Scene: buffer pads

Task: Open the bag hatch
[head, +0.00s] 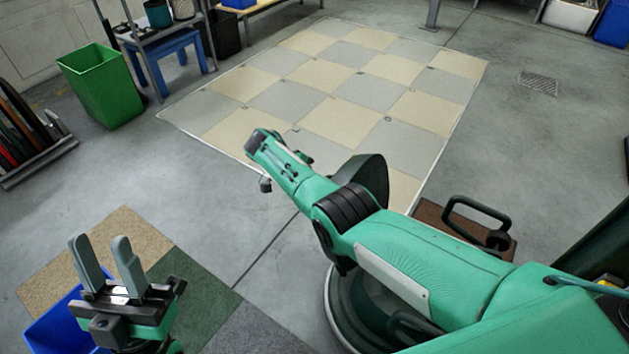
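A black handle (478,213) sits over a brown item right of the machine. A blue bin (55,325) and carpet tiles (195,285) lie near my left gripper. A green bin (104,85) and rack stand at the upper left. The chequered mat (345,118) is clear.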

